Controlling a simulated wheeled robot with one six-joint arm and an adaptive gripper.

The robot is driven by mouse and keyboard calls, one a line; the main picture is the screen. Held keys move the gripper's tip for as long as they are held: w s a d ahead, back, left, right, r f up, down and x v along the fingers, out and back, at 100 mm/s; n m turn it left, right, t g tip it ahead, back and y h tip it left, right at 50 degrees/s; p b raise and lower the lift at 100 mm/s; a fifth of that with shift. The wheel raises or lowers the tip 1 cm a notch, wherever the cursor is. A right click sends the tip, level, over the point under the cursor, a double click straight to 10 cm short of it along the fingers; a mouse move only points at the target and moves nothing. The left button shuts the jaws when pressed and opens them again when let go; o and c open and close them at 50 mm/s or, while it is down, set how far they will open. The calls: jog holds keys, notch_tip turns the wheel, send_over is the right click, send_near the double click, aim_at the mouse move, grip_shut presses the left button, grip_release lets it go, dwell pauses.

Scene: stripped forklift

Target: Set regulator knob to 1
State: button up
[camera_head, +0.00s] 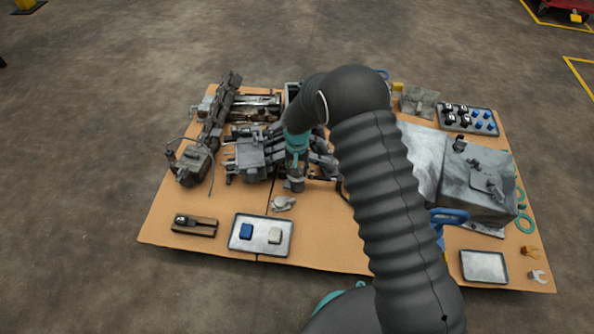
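My gripper (296,186) points down over the middle of the orange-brown table (322,232), at the near side of the grey machine parts. Its fingers are small and dark here, and I cannot tell whether they are open or shut. A small light-grey part (283,203) lies just below it in the picture. I cannot make out a regulator knob or any number on it. My black ribbed arm covers the middle right of the table and may hide it.
Grey machinery (250,152) fills the back left. A large metal box (480,165) stands right. A tray (234,248) with blue and white blocks and a dark tool (187,220) lie in front. An empty tray (484,266) lies front right, a tray (490,129) of small parts back right.

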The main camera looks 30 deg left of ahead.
jog(key=shift+m+b, duration=0.8)
jog(key=shift+m, duration=1.1)
jog(key=o, duration=1.2)
jog(key=shift+s, duration=0.1)
jog(key=shift+c, duration=0.2)
jog(key=shift+r, duration=0.1)
notch_tip(320, 180, up, 12)
